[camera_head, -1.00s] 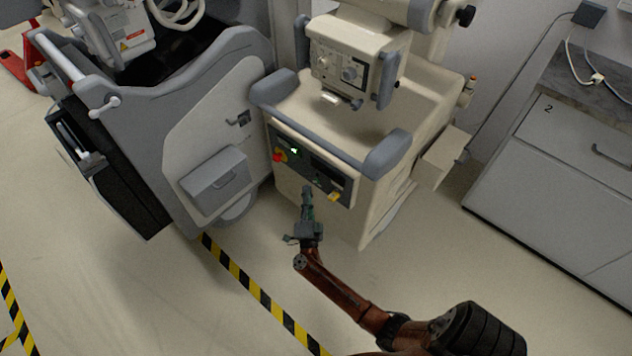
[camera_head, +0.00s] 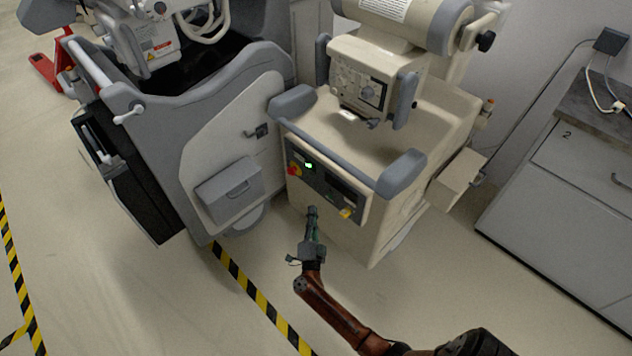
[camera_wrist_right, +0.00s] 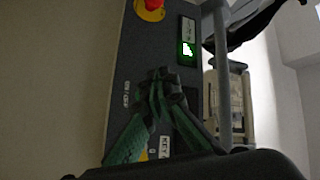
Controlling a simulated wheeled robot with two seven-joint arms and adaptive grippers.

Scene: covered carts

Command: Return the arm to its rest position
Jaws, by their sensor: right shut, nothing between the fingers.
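My right arm comes in from the lower right in the head view. Its gripper (camera_head: 313,214) is shut and empty, in front of the cream cart's dark control panel (camera_head: 325,188), a little below it in the picture. In the right wrist view the shut fingers (camera_wrist_right: 160,78) overlap the panel (camera_wrist_right: 134,72); I cannot tell the exact gap. The panel has a red knob (camera_head: 294,170), a lit green display (camera_head: 309,166) and a yellow part (camera_head: 346,213). The wrist view shows the red knob (camera_wrist_right: 153,4) and lit display (camera_wrist_right: 188,50). My left gripper is not in view.
The cream cart (camera_head: 335,230) has grey bumper handles (camera_head: 401,173). A grey cart (camera_head: 215,150) stands to its left. A grey cabinet (camera_head: 560,210) is at the right. Yellow-black tape (camera_head: 255,298) crosses open floor (camera_head: 150,300) in front.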

